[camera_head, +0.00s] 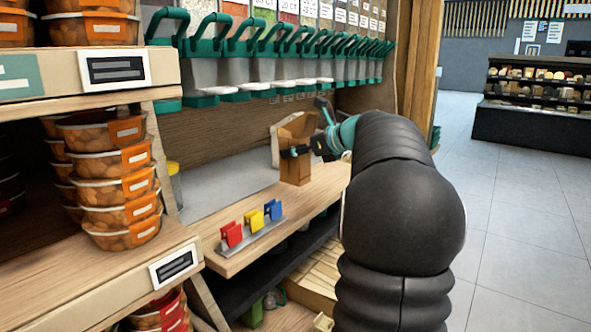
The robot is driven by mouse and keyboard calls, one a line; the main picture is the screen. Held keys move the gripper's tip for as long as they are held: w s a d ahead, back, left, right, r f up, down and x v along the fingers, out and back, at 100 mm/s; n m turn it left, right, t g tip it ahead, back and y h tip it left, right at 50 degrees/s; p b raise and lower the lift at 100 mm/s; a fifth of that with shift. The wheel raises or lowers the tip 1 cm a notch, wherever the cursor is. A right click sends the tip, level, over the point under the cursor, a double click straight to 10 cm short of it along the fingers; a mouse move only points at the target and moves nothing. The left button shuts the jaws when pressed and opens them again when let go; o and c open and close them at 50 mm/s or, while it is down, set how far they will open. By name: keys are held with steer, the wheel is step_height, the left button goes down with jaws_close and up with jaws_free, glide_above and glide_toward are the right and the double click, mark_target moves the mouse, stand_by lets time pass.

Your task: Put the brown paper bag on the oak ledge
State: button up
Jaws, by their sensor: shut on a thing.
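The brown paper bag (299,166) is upright at the middle of the picture, over the oak ledge (253,253). My gripper (296,152) reaches it from the right and is shut on the bag's body. The bag's base looks at or very close to the ledge surface; I cannot tell whether it touches. The ledge runs below the dispensers, and part of its right end is hidden behind my black-sleeved arm.
Red, yellow and blue clips stand on a grey holder (252,243) at the ledge's front. Green-handled dispensers (262,60) hang above. Stacked orange tubs (112,180) fill shelves at left. Open floor (520,230) lies to the right.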

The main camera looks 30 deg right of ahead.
mark_target(306, 163)
steer(key=shift+w+a+f+b, duration=0.1)
steer(key=shift+f+b, duration=0.45)
steer(key=shift+f, duration=1.5)
steer(key=shift+f, duration=0.2)
steer(key=o, duration=1.3)
steer(key=shift+s+r, duration=0.2)
steer(key=shift+r, duration=0.1)
steer(key=p+v, duration=0.1)
steer(key=v, duration=1)
steer(key=shift+s, duration=0.25)
